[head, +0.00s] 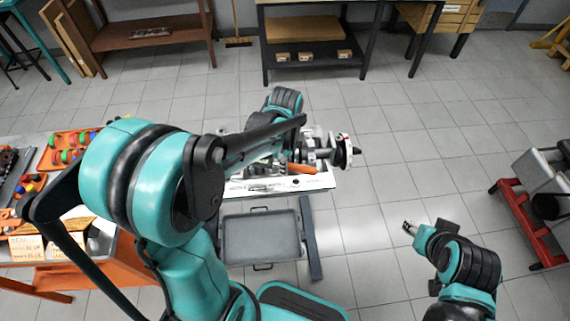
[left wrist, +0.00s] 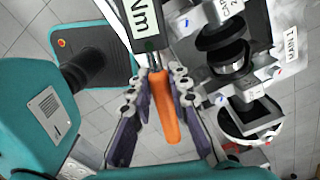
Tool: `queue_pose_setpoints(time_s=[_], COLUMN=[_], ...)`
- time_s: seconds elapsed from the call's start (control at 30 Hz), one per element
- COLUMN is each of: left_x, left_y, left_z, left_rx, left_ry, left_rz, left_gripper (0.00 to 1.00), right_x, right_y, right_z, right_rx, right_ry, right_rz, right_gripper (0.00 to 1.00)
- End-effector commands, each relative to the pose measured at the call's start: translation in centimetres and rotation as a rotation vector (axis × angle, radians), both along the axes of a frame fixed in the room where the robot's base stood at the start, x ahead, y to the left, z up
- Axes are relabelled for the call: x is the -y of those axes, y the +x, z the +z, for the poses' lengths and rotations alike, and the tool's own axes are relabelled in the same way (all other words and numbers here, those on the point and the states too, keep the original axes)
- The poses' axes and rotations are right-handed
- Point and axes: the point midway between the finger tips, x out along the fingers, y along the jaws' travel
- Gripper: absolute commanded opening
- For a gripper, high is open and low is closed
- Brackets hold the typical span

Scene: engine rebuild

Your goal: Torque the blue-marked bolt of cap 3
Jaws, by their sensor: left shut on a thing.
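My left gripper (left wrist: 158,92) is shut on the orange handle of the torque wrench (left wrist: 163,110). The wrench's dark body (left wrist: 146,28), with "Nm" lettering, runs out of the top of the left wrist view. Its working end is out of view. In the head view the orange handle (head: 302,168) shows beside the engine, while my left arm hides most of the gripper. The engine (left wrist: 255,30) has caps and a dark crankshaft (left wrist: 228,55). Small blue marks show on it; I cannot tell which belongs to cap 3. My right gripper (head: 409,228) is over the floor, away from the engine.
The engine stands on a light-topped stand (head: 275,186) with a grey tray (head: 260,240) below. An orange parts table (head: 100,262) is at the left. A red stand (head: 520,225) is at the right. Open floor lies between the engine stand and the red stand.

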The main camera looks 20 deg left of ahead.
Motion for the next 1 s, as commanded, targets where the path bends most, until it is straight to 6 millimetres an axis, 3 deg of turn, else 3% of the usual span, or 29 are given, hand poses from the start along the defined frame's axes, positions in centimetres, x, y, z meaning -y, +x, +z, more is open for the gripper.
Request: queue_pose_setpoints(time_s=[1.0], left_x=[0.13], left_y=[-0.80], left_z=[0.02], left_rx=[0.000], left_ry=[0.000], left_rz=[-0.047], left_gripper=[0.00], right_x=[0.00], right_y=[0.00], right_z=[0.11], right_rx=[0.000], right_ry=[0.000], right_rz=[0.000], right_gripper=[0.42])
